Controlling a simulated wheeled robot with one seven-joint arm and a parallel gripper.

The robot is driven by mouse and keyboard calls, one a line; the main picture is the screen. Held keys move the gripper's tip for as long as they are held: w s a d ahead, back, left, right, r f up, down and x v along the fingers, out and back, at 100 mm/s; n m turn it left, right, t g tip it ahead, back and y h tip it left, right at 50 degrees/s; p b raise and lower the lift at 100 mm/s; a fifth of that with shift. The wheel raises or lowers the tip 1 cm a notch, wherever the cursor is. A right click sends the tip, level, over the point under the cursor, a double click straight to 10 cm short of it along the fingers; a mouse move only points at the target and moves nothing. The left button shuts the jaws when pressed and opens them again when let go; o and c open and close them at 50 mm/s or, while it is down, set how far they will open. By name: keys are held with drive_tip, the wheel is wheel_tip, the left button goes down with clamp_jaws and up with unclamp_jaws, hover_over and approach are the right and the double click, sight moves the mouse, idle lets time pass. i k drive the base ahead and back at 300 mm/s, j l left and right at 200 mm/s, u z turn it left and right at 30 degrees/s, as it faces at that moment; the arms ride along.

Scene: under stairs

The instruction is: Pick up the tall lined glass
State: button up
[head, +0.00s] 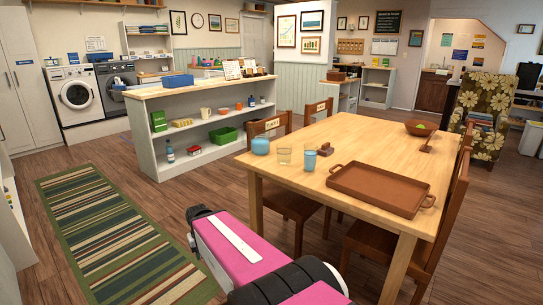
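Several small vessels stand together on the wooden dining table (345,135), near its left side. One is a clear, greenish glass (284,156), upright. To its right stands a taller blue glass (310,160), also upright. A squat blue jar (260,145) stands to the left of the clear glass. Lines on the glasses are too small to make out, so I cannot tell for sure which one is the tall lined glass. My pink and black arm shows at the bottom middle, in front of the table and apart from the vessels. My gripper is not visible.
A brown tray (380,190) lies on the table's near right; a small brown object (325,149) sits beside the blue glass. A wooden bowl (420,128) is farther right. Chairs surround the table. A white shelf unit (160,150) stands behind; a striped rug (110,235) covers open floor left.

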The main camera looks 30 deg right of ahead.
sight(311, 149)
drive_tip(key=i+j+u, duration=0.25)
drive_tip(key=i, duration=0.35)
drive_tip(key=i+z, duration=0.3)
drive_tip(key=z, duration=0.15)
drive_tip(key=i+j+z, duration=0.15)
drive_tip(key=z, duration=0.3)
drive_tip(key=i, duration=0.1)
